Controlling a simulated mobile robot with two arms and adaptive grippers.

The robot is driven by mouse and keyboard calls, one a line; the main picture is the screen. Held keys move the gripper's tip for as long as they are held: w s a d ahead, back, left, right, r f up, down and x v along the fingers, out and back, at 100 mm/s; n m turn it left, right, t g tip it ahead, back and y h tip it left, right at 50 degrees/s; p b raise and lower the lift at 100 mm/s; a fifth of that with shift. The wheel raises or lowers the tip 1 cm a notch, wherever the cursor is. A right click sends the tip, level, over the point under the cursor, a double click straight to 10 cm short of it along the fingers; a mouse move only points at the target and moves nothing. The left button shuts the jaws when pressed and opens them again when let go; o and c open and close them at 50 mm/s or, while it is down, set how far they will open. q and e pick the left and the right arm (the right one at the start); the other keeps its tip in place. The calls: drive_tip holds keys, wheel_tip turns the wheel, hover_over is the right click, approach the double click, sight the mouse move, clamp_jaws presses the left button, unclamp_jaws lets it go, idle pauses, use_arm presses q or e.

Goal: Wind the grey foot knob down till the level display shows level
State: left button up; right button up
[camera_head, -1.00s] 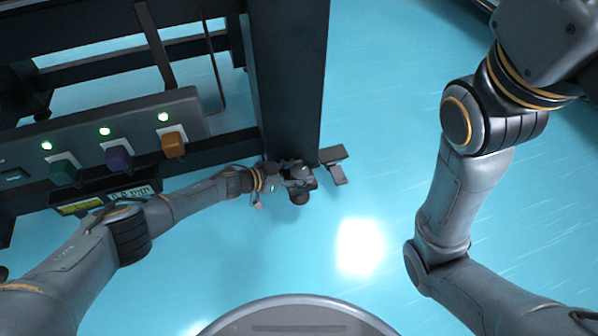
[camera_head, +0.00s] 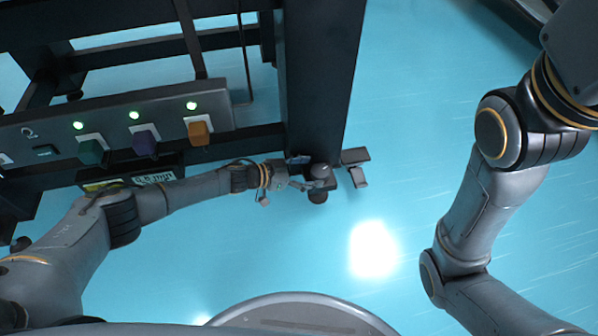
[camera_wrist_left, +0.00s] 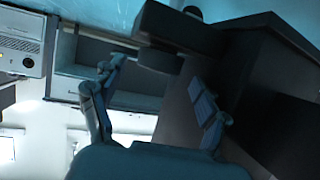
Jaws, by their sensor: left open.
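The grey foot knob (camera_head: 320,171) is at the bottom of the dark table leg (camera_head: 322,90) in the head view. In the left wrist view I take the dark disc (camera_wrist_left: 158,60) to be this knob. My left gripper (camera_head: 303,174) is open just left of the knob. In the wrist view its fingers (camera_wrist_left: 155,76) stand apart, one on each side of the disc; I cannot tell whether they touch it. The level display (camera_head: 155,178) sits low under the panel, partly hidden by my left arm; its digits are too small to read surely. My right gripper is out of view.
A grey panel (camera_head: 50,122) with green, purple and orange plugs and lit green lamps runs along the table's front. A dark round part (camera_head: 318,197) is below the knob. The blue floor is clear to the right.

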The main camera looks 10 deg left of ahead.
use_arm(q)
drive_tip(key=shift+v, duration=2)
